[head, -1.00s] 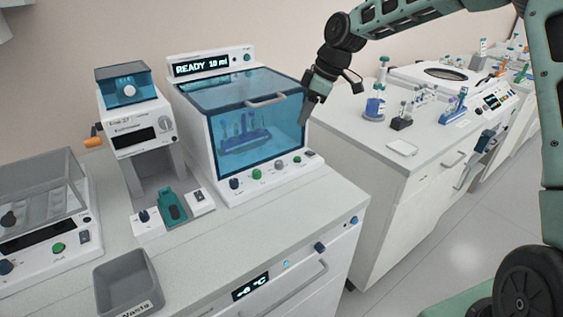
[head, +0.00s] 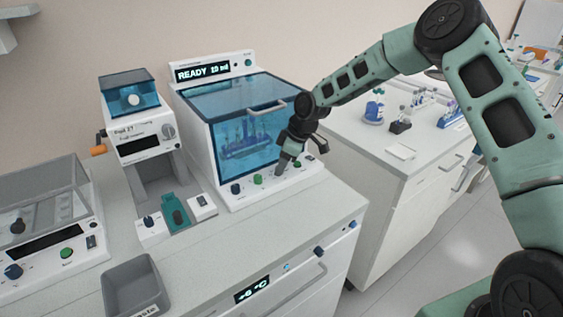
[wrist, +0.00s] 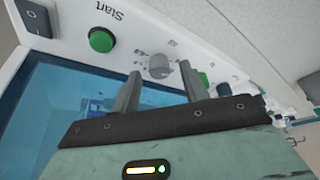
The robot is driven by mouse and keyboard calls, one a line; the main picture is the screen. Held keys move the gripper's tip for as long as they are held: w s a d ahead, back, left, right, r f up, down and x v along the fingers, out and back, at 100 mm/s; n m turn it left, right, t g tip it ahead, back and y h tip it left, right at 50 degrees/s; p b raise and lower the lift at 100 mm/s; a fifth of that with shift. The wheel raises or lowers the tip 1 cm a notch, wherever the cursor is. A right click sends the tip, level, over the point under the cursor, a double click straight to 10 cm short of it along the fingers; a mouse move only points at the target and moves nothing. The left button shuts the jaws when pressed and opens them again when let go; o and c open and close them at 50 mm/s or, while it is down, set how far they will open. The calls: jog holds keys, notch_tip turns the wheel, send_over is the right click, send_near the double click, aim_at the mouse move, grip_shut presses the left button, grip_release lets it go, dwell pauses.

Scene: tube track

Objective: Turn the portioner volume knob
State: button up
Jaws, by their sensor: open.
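The portioner is the white machine (head: 203,103) with a blue clear cover and a display reading READY 10 ml, in the head view. Its front panel carries a blue knob (head: 236,188) and green buttons (head: 258,179). In the wrist view a grey round knob (wrist: 159,65) sits on this panel, beside the green Start button (wrist: 101,39). Its label is too small to read. My gripper (head: 281,170) is at the panel, open and empty. In the wrist view its fingers point at the grey knob, one to each side; contact cannot be told.
A second white device (head: 137,127) with an orange-handled crank stands left of the portioner. A grey waste bin (head: 118,274) is on the front counter. The blue cover (head: 245,93) rises right behind the panel. Another counter with labware lies to the right.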

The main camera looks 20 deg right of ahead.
jog(key=shift+a+f, duration=0.15)
jog(key=shift+f, duration=0.2)
grip_shut()
